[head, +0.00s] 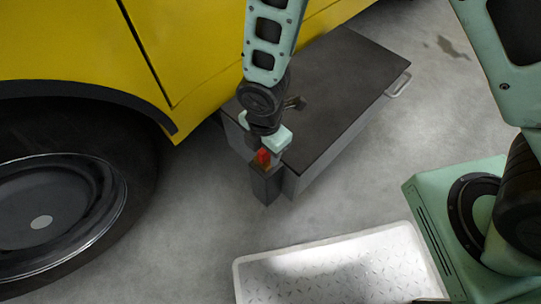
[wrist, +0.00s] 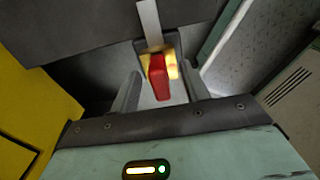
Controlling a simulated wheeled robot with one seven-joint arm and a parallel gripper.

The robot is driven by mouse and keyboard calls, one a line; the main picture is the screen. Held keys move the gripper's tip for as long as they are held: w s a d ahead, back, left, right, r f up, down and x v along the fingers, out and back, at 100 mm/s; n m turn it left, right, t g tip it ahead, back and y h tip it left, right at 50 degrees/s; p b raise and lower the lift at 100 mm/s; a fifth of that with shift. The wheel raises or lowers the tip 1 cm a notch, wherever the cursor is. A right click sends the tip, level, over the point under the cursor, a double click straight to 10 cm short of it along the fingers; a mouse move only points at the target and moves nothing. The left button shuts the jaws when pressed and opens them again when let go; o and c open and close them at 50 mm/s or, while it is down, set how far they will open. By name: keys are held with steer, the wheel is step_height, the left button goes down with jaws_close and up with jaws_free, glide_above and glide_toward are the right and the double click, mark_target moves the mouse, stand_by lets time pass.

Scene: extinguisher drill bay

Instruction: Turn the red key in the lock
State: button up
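The red key (wrist: 158,80) stands up from a yellow lock plate (wrist: 173,66) in the wrist view. The key (head: 263,157) also shows as a small red patch in the head view, on top of a grey post-like housing (head: 266,186) at the near corner of a chest. My gripper (wrist: 161,74) is open, with one finger on each side of the key and a visible gap on both sides. In the head view my gripper (head: 266,150) is right over the housing and hides part of the lock.
The grey chest (head: 330,95) has a black lid and a side handle (head: 399,84). A yellow vehicle (head: 75,45) with a large wheel (head: 50,215) stands to the left. A pale tread-plate step (head: 335,275) lies in front. The concrete floor between is clear.

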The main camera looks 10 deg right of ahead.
jaws_close()
steer(key=shift+n+p, duration=1.25)
steer(key=shift+n, duration=1.45)
steer(key=shift+n+p, duration=1)
steer(key=shift+n, duration=1.7)
